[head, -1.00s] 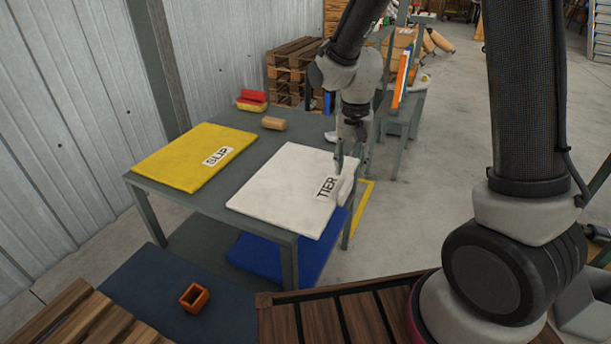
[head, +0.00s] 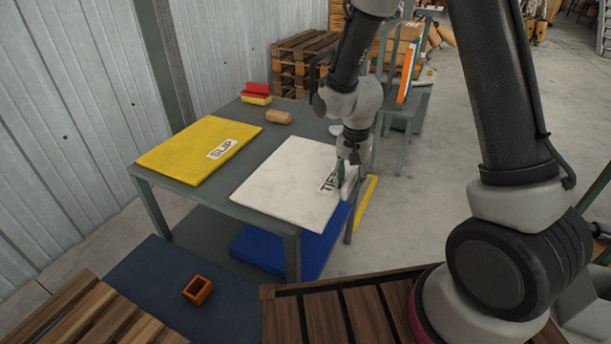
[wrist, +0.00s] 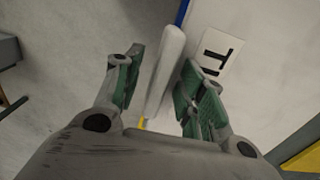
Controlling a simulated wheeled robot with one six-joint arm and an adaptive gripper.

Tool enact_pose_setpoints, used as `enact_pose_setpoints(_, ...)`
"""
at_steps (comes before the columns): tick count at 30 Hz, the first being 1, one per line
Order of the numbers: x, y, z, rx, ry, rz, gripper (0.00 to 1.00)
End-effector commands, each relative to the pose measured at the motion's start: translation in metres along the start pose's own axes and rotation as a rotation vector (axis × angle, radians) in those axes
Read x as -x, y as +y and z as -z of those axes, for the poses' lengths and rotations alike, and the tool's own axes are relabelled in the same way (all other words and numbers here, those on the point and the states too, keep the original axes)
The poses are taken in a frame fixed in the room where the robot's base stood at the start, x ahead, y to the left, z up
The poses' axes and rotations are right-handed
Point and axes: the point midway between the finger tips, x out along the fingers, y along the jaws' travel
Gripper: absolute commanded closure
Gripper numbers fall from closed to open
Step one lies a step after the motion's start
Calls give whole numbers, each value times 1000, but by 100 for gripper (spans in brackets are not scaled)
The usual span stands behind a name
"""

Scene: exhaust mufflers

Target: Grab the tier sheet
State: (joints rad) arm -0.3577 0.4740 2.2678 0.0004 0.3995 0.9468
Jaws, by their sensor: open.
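The tier sheet (head: 285,185) is a white slab with a black-lettered label. It lies flat on the right part of the grey-green table (head: 222,213), and its surface also shows in the wrist view (wrist: 265,85). A pale raised strip (wrist: 166,72) runs along its right edge. My gripper (head: 346,177) is at that edge beside the label, pointing down. In the wrist view my gripper (wrist: 160,82) is open, with one green-padded finger on each side of the strip. A gap shows left of the strip. I cannot tell whether the right finger touches it. Part of the label is hidden by my gripper.
A yellow slip sheet (head: 198,152) lies left on the table. A tan cylinder (head: 278,117) and red and yellow blocks (head: 256,94) are at the back. A blue slab (head: 258,251) lies below. Stacked pallets (head: 298,62) stand behind.

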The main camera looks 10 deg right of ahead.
Motion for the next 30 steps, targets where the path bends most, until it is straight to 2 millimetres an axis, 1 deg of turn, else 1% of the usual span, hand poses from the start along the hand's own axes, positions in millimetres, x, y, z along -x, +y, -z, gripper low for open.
enact_pose_setpoints(4, 0, 0, 0, 0, 0, 0, 60)
enact_pose_setpoints(5, 0, 0, 0, 0, 0, 0, 63)
enact_pose_setpoints(6, 0, 0, 0, 0, 0, 0, 71)
enact_pose_setpoints(11, 0, 0, 0, 0, 0, 0, 100)
enact_pose_setpoints(20, 1, 0, 0, 0, 0, 1, 100)
enact_pose_setpoints(22, 4, 0, 0, 0, 1, 2, 100)
enact_pose_setpoints(26, 22, -1, 1, 0, 3, 4, 100)
enact_pose_setpoints(30, 53, -1, 1, 0, 4, 5, 100)
